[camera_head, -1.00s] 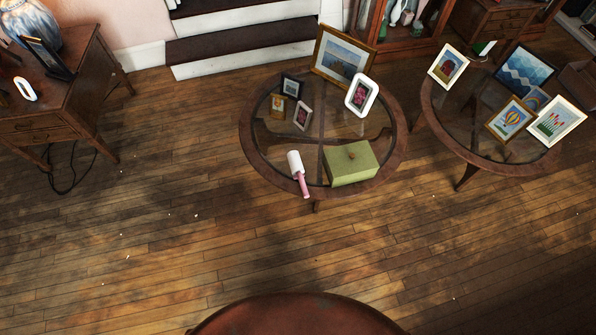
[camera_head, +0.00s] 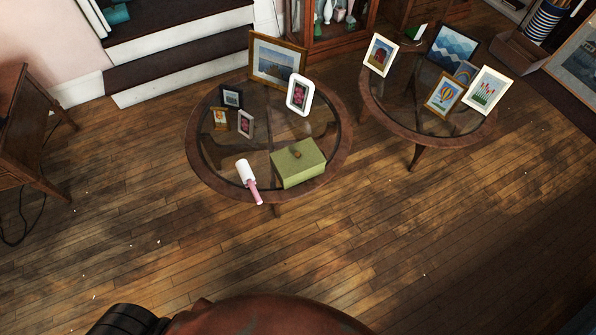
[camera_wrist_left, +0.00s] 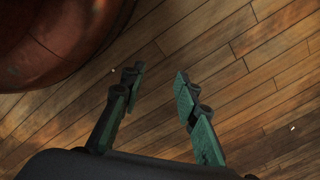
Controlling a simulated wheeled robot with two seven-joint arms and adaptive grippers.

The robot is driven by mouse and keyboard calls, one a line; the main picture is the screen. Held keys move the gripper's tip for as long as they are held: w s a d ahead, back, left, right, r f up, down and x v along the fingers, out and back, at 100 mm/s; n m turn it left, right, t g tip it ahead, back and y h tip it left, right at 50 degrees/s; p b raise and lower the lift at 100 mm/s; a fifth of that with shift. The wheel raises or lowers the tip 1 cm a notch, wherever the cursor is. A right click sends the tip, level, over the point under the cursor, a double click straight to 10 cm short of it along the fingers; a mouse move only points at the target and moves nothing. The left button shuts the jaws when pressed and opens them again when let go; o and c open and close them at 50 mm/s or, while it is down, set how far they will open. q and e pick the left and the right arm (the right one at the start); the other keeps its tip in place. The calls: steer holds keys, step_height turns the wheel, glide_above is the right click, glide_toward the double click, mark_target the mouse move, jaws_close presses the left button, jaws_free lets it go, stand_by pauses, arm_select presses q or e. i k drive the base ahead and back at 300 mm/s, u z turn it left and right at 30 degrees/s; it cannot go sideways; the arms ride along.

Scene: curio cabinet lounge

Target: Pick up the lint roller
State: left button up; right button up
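The lint roller (camera_head: 248,180) has a white head and a pink handle. It lies on the near edge of the round glass-topped table (camera_head: 338,158), its handle reaching over the wooden rim toward me. It is left of a green box. My left gripper shows in the left wrist view (camera_wrist_left: 158,88), its two green-and-black fingers apart, with only wood floor between them. It is empty and far from the lint roller. My right gripper is in neither view.
A green lidded box (camera_head: 298,163) and several picture frames (camera_head: 277,58) share the table. A second round table (camera_head: 385,126) with more frames stands to the right. White-and-dark steps (camera_head: 180,45) rise behind. A wooden side table (camera_head: 28,140) is at left. The floor in front is clear.

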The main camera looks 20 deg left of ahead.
mark_target(248, 178)
steer(key=z, duration=0.65)
steer(key=i, duration=0.8)
steer(key=u, duration=3.65)
steer(key=k, duration=0.9)
steer(key=z, duration=1.15)
